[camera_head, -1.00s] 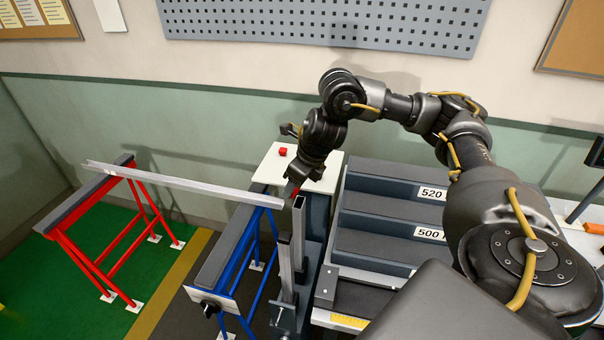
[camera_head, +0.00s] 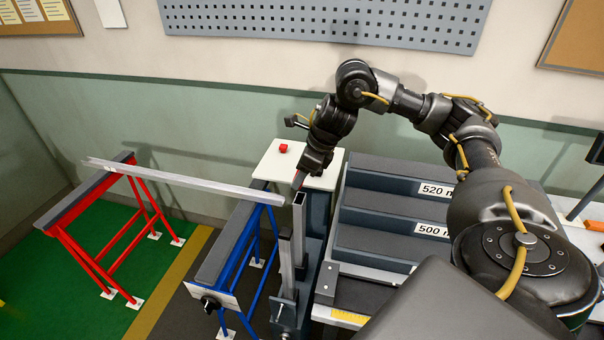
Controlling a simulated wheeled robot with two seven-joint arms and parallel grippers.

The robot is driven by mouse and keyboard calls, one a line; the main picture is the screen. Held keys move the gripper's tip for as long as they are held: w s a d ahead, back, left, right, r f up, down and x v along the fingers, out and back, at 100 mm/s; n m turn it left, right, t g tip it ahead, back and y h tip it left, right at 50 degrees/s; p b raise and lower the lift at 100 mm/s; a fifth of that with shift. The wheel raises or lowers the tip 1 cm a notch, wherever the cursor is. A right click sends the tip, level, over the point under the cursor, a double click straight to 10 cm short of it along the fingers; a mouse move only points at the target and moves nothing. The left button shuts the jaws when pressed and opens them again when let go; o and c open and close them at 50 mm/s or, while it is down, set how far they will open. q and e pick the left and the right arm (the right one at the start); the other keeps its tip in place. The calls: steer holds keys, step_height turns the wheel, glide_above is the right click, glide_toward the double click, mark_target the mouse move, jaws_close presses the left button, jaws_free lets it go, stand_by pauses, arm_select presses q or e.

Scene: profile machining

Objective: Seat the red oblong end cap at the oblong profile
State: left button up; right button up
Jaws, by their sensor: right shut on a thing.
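My right gripper (camera_head: 303,177) points down above the upright profiles and is shut on a small red piece, the red end cap (camera_head: 297,181), which is mostly hidden by the fingers. Just below it stands a grey metal profile (camera_head: 299,225), upright, with an open rectangular top. The cap appears above and slightly left of that top, seemingly apart from it. A second, shorter upright profile (camera_head: 286,265) stands beside it on the left. I cannot tell for certain which of the two is the oblong one. My left gripper is not in view.
A small red block (camera_head: 283,148) sits on a white table (camera_head: 325,180) behind the profiles. A long bar (camera_head: 190,182) lies across red (camera_head: 95,240) and blue (camera_head: 240,260) trestles at left. A stepped grey rack (camera_head: 385,210) with number labels stands at right.

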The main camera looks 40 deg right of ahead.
mark_target(296, 198)
steer(key=shift+f+b, duration=1.55)
steer(key=shift+f, duration=0.65)
steer(key=shift+f+b, duration=0.5)
steer(key=shift+f, duration=0.35)
steer(key=o, duration=1)
steer(key=shift+r, duration=0.1)
